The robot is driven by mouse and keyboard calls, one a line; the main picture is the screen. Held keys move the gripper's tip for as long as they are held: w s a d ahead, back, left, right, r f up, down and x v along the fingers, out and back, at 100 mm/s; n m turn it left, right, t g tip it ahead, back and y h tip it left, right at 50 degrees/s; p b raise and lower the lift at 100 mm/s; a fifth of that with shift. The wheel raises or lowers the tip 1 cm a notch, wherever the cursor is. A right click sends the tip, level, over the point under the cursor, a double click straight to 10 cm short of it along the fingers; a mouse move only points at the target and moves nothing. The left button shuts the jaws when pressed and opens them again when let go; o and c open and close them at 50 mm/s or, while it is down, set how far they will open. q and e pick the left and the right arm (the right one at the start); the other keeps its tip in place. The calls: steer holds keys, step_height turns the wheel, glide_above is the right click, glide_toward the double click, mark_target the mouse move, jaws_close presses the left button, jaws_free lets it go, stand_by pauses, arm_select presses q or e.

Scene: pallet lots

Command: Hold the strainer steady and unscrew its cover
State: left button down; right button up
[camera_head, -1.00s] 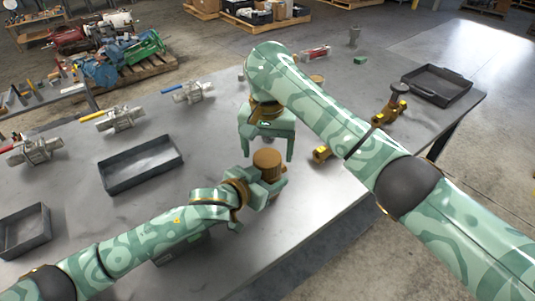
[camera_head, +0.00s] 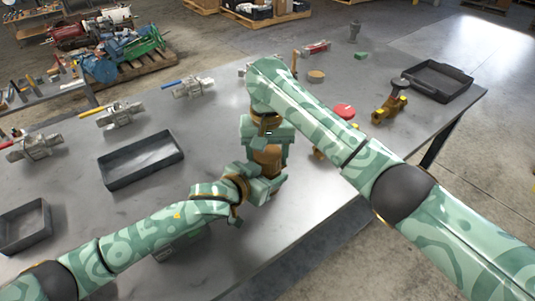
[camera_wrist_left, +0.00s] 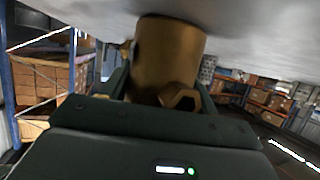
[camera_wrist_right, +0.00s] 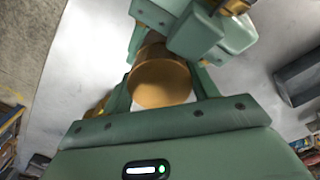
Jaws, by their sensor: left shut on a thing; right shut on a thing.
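The brass strainer stands between my two grippers near the table's front edge, its round cover (camera_head: 267,153) on top. My left gripper (camera_head: 266,187) is shut on the strainer from the side. In the left wrist view the brass body (camera_wrist_left: 168,55) with a hex-ended branch (camera_wrist_left: 180,97) sits between its jaws. My right gripper (camera_head: 266,146) comes down from above and is shut on the cover. In the right wrist view the cover's flat round face (camera_wrist_right: 160,82) lies between its fingers. The lower strainer body is mostly hidden in the head view.
Two dark trays, a nearer one (camera_head: 24,247) and a larger one (camera_head: 105,167), lie at left. Several metal valves (camera_head: 122,116) lie behind them. A brass valve (camera_head: 389,108), a red round handle (camera_head: 345,111) and another dark tray (camera_head: 470,79) are at right.

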steer(key=shift+n, duration=0.5)
steer(key=o, duration=1.1)
steer(key=shift+a, duration=0.1)
steer(key=shift+r, duration=0.1)
